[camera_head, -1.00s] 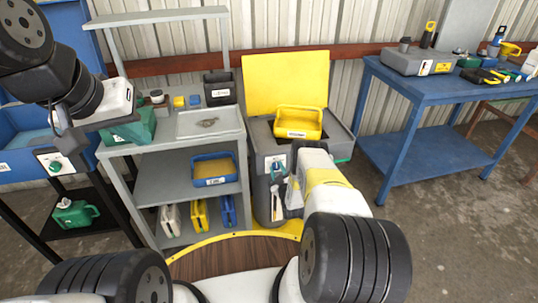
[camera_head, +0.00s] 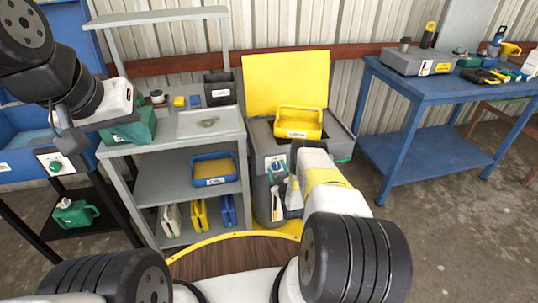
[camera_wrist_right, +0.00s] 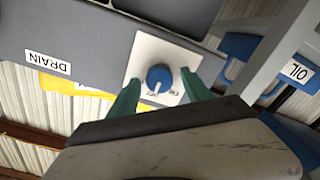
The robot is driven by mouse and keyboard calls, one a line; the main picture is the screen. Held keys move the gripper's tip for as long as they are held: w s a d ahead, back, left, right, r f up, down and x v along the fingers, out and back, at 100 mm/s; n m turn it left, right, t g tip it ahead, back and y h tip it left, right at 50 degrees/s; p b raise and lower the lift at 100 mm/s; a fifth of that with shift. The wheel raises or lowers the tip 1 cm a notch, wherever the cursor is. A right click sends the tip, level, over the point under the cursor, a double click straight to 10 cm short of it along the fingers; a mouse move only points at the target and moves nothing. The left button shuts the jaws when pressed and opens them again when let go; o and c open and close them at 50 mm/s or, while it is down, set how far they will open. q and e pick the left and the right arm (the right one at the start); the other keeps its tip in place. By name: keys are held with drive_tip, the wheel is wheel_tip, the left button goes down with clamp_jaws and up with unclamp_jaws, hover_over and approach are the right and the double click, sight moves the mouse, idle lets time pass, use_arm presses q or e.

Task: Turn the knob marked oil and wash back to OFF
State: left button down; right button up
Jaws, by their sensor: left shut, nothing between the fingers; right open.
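The blue knob (camera_wrist_right: 159,79) sits on a white plate (camera_wrist_right: 146,50) with small OFF and ON lettering. Its white pointer line points down in the picture, near the OFF lettering. My right gripper (camera_wrist_right: 160,92) is open, with its green fingers on either side of the knob; I cannot tell whether they touch it. In the head view the plate (camera_head: 277,162) is on the front of the grey unit (camera_head: 262,133) with a yellow lid, partly behind my right gripper (camera_head: 286,180). My left gripper (camera_head: 112,121) is shut and empty near the green caddy (camera_head: 138,130).
A yellow caddy (camera_head: 298,122) sits on the grey unit. A grey shelf (camera_head: 160,178) with a blue caddy (camera_head: 213,169) stands to its left. Another knob (camera_head: 56,166), green, is on a blue station at far left. A blue bench (camera_head: 440,95) stands at right, with open floor before it.

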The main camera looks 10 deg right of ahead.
drive_tip(key=s, duration=0.7)
drive_tip(key=shift+s+d, duration=0.15)
drive_tip(key=shift+s, duration=0.15)
